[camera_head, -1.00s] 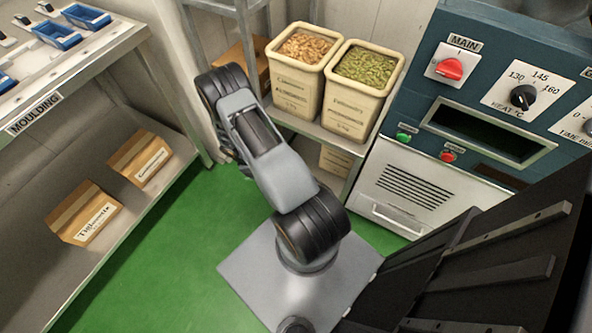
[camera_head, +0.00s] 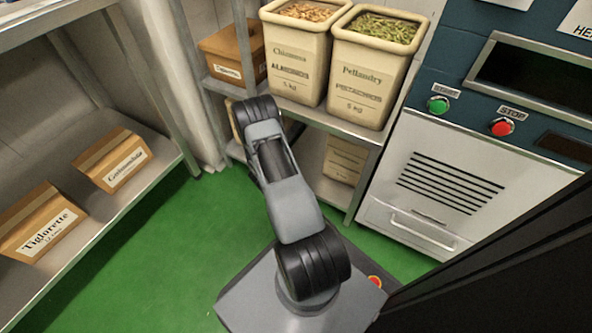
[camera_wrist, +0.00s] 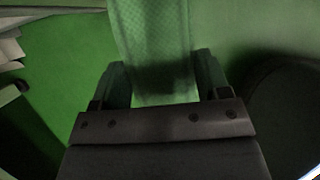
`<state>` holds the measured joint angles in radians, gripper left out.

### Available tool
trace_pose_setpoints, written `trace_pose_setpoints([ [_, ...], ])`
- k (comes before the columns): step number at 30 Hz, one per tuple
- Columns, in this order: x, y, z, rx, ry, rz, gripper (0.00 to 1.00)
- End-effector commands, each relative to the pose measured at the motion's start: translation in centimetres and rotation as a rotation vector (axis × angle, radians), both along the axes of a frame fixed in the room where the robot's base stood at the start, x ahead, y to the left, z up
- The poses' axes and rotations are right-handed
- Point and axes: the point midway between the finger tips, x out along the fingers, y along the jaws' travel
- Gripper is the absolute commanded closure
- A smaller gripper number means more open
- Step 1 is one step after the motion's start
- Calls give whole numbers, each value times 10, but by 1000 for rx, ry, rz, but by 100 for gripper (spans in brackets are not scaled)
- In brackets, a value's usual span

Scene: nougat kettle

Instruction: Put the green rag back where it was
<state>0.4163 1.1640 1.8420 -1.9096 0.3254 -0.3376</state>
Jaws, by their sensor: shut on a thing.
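In the wrist view a pale green, textured rag (camera_wrist: 152,40) hangs between the two fingers of my gripper (camera_wrist: 155,86). The gripper is shut on the rag. The rag's lower part is in shadow, and its far end runs out of the top of the picture. In the head view my arm hides the gripper, and I cannot see the rag there.
In the head view, a tub of almonds (camera_head: 296,60) and a tub of pistachios (camera_head: 368,75) stand on a metal shelf. A machine with green (camera_head: 437,105) and red (camera_head: 502,127) buttons stands right. Cartons (camera_head: 113,160) lie on the left lower shelf. Green floor (camera_head: 150,255) is open between.

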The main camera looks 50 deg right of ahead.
Motion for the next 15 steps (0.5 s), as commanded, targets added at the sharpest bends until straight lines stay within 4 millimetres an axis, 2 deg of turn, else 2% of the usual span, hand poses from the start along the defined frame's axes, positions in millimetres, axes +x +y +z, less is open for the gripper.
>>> trace_pose_setpoints([
  [6, 13, -54, 0, -2, -5, -5, 49],
  [15, 28, -115, 0, -1, -4, -5, 49],
])
